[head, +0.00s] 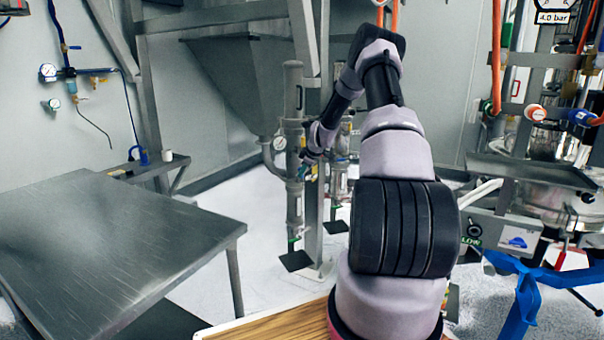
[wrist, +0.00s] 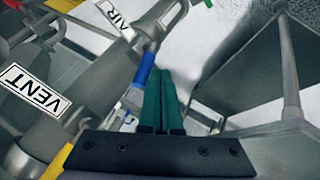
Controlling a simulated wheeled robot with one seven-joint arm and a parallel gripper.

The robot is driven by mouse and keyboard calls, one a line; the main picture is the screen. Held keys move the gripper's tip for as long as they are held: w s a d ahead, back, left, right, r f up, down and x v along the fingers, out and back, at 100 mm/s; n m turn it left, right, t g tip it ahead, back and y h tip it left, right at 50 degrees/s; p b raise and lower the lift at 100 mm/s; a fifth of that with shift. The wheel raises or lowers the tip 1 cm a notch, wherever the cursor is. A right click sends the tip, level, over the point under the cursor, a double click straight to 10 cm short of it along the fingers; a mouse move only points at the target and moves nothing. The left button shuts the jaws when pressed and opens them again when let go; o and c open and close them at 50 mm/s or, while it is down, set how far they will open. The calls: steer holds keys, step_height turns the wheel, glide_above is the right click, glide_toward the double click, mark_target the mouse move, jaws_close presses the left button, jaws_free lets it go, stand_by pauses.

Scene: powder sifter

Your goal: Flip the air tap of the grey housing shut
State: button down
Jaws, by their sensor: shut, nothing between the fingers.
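The grey housing (head: 294,100) is a tall upright cylinder in the middle of the head view, with a round gauge on its side. In the wrist view its grey pipework fills the upper left, with an AIR label (wrist: 118,17) and a VENT label (wrist: 36,90). A blue lever (wrist: 146,68) sits below the AIR label; I take it for the air tap. My gripper (wrist: 163,78) has its green fingers together and empty, just right of the blue lever. Whether they touch it I cannot tell. In the head view my gripper is small and unclear beside the housing.
A bare metal table (head: 110,235) stands at the left. A grey post (head: 312,200) rises right beside the housing. A machine with a blue frame (head: 525,290) stands at the right. White floor (head: 255,210) lies open between table and housing.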

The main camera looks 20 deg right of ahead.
steer(key=shift+d+r+m+y, duration=0.2)
steer(key=shift+d+m+y, duration=0.3)
steer(key=shift+d+y, duration=0.65)
steer(key=shift+a, duration=0.2)
